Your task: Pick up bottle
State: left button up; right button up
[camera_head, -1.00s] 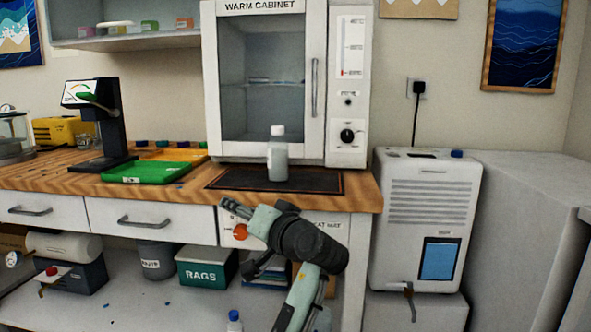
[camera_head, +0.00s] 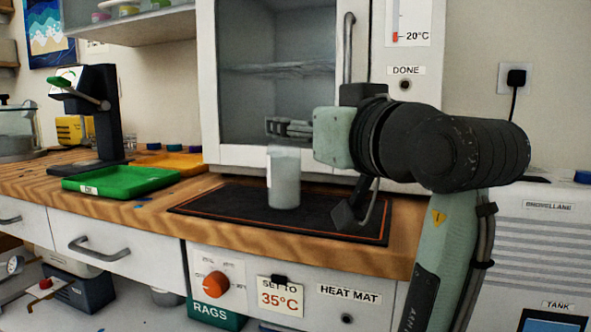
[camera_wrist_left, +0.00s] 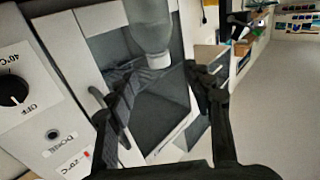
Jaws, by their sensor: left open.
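A translucent grey-white bottle (camera_head: 284,182) stands upright on the black heat mat (camera_head: 228,199), in front of the warm cabinet. In the head view its cap is hidden by my left gripper (camera_head: 276,128), which reaches in from the right at cap height with its fingers pointing left. In the left wrist view the bottle (camera_wrist_left: 149,25) appears upside down at the top, its white cap (camera_wrist_left: 158,61) between the spread fingertips of my open gripper (camera_wrist_left: 160,72). I cannot tell whether the fingers touch it. My right gripper is not in view.
The warm cabinet (camera_head: 222,151) stands behind the mat, its door shut. A green tray (camera_head: 122,180), an orange tray (camera_head: 180,163) and a black instrument stand (camera_head: 108,115) are to the left. The white tank unit (camera_head: 545,245) is at the right. The counter's front edge is close to the mat.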

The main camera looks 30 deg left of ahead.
pick_arm(q)
jog(key=x, duration=0.6)
jog(key=shift+w+a, duration=0.15)
grip_shut()
